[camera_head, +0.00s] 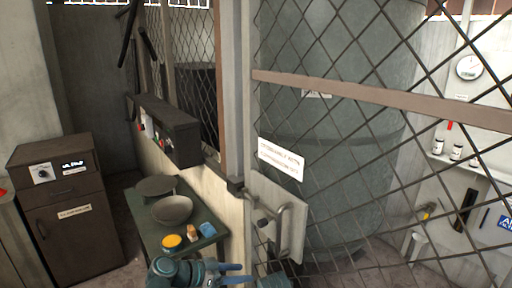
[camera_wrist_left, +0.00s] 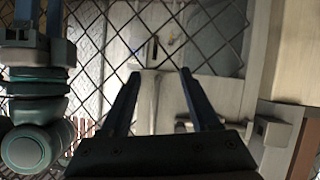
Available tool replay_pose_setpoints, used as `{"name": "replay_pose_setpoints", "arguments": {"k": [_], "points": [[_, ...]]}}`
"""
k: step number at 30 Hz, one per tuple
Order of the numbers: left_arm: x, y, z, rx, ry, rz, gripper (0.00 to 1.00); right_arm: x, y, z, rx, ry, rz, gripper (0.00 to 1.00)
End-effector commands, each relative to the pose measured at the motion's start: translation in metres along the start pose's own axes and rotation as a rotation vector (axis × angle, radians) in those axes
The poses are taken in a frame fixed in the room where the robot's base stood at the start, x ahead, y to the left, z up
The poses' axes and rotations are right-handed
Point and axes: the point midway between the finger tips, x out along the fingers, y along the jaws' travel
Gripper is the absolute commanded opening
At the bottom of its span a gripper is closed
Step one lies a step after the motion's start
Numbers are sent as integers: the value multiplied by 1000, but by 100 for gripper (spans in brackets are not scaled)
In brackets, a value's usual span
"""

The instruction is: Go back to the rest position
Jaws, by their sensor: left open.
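My left gripper (camera_head: 236,273) is low in the head view, with its blue fingers pointing right. It is just in front of the small green table and left of the mesh door's handle. In the left wrist view my left gripper (camera_wrist_left: 160,74) shows two fingers apart with nothing held between them. A grey bowl (camera_head: 172,210) sits on the green table (camera_head: 150,238), apart from the gripper. My right gripper cannot be made out; a teal part of my arm shows at the bottom edge.
A mesh door with a metal handle (camera_head: 280,222) stands close at the right. A flat round plate (camera_head: 157,186), a yellow tin (camera_head: 172,241) and a blue item (camera_head: 207,230) lie on the table. A brown cabinet (camera_head: 62,200) is at the left.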

Motion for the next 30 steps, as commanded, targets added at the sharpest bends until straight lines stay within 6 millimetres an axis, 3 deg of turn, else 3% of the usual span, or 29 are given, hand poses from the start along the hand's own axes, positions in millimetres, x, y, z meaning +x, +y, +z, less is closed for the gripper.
{"name": "replay_pose_setpoints", "arguments": {"k": [3,6,12,18,24,30], "points": [[6,3,51,-189,-259,-41,62,0,0,0,0,0,0,50],[-1,0,91,-348,-460,-139,62,0,0,0,0,0,0,50],[-32,-12,143,-590,-731,-418,62,0,0,0,0,0,0,50],[-68,-24,169,-748,-871,-731,62,0,0,0,0,0,0,50],[-32,27,162,-610,-972,-652,62,0,0,0,0,0,0,50],[-12,67,159,-501,-1055,-609,62,0,0,0,0,0,0,50]]}}
